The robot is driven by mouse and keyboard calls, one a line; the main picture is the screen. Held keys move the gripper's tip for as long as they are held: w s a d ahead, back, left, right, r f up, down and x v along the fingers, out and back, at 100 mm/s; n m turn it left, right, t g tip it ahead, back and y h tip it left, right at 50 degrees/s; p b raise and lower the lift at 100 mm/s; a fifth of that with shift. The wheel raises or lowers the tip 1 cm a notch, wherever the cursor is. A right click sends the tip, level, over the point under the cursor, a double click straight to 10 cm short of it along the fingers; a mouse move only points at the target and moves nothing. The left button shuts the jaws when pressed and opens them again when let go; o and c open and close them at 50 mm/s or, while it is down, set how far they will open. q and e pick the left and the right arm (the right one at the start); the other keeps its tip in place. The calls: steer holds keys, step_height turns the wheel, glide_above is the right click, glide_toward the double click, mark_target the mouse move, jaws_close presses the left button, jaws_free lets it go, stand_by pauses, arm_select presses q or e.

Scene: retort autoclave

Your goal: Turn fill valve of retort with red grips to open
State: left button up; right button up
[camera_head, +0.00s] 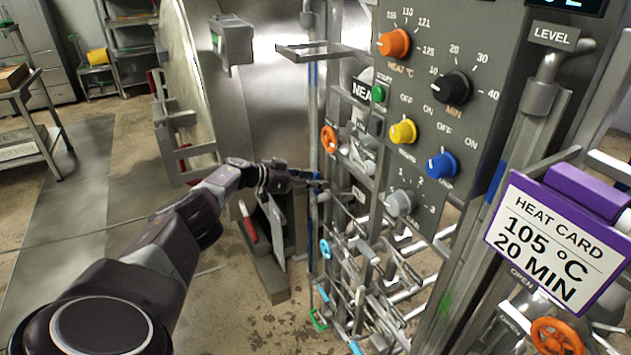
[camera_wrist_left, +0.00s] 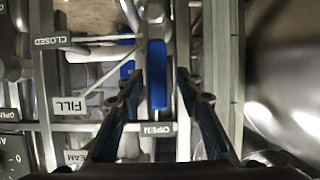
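In the left wrist view, a blue valve grip (camera_wrist_left: 157,75) lies between the two fingers of my left gripper (camera_wrist_left: 160,85). The fingers are apart, with a gap on each side of the grip, so the gripper is open around it. A FILL label (camera_wrist_left: 70,105), a CLOSED label (camera_wrist_left: 50,41) and an OPEN label (camera_wrist_left: 157,128) are close by. In the head view, my left gripper (camera_head: 310,180) reaches the pipework beside the control panel; its fingertips are small there. My right gripper is not visible.
The grey control panel (camera_head: 425,100) with coloured knobs stands to the right of the gripper. An orange handwheel (camera_head: 329,139) is just above it, and light blue grips (camera_head: 325,249) are below. A heat card (camera_head: 555,240) is at front right.

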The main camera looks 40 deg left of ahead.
arm_select(q)
steer(key=shift+s, duration=0.15)
steer(key=v, duration=1.1)
steer(key=shift+s+r, duration=0.2)
steer(key=shift+s, duration=0.1)
steer(key=shift+a, duration=0.1)
